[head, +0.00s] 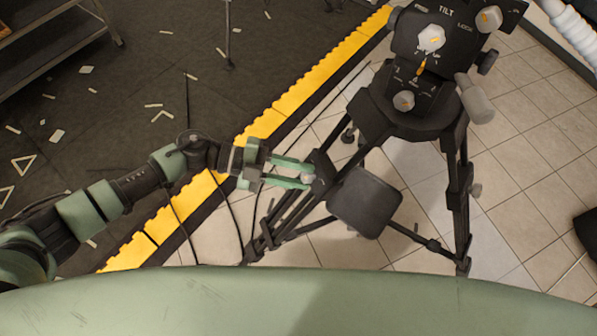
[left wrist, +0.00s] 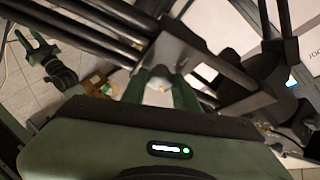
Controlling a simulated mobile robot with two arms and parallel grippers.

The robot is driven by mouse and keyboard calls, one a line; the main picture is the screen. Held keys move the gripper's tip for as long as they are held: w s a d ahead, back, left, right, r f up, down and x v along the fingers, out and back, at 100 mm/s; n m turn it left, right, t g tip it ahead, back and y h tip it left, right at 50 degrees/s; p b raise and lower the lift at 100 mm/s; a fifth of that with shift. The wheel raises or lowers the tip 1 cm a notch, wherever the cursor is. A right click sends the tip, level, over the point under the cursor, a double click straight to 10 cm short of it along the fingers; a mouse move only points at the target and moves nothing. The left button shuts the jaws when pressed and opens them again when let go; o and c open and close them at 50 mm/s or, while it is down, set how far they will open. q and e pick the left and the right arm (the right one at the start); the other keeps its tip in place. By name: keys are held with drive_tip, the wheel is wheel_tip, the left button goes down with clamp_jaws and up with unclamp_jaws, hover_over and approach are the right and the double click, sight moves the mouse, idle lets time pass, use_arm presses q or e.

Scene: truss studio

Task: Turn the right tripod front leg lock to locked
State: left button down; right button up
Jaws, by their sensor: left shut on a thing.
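The black tripod (head: 420,120) stands at the right in the head view. Its near left leg (head: 290,215) runs down toward the front, with a small pale lock knob (head: 307,178) on its side. My left gripper (head: 308,174) reaches in from the left and is shut on this lock knob, its green fingers on either side. In the left wrist view the fingers (left wrist: 163,92) lie below the dark leg bars and the pale knob shows between them. The lock's marking is hidden. What looks like my right gripper (left wrist: 38,50) shows there at the upper left, its green fingers apart.
A dark square pad (head: 365,202) hangs beside the leg. The tripod's right leg (head: 459,200) stands on pale tiles. A yellow edge strip (head: 285,105) and black cables (head: 252,200) run past my left arm. A rack (head: 50,45) stands at the upper left.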

use_arm(q)
drive_tip(key=shift+m, duration=0.6)
drive_tip(key=c, duration=1.1)
unclamp_jaws()
drive_tip(key=b+v, duration=0.1)
drive_tip(key=v, duration=0.7)
drive_tip(key=shift+d+r, duration=0.1)
drive_tip(key=shift+r, duration=0.1)
drive_tip(key=shift+w, duration=0.1)
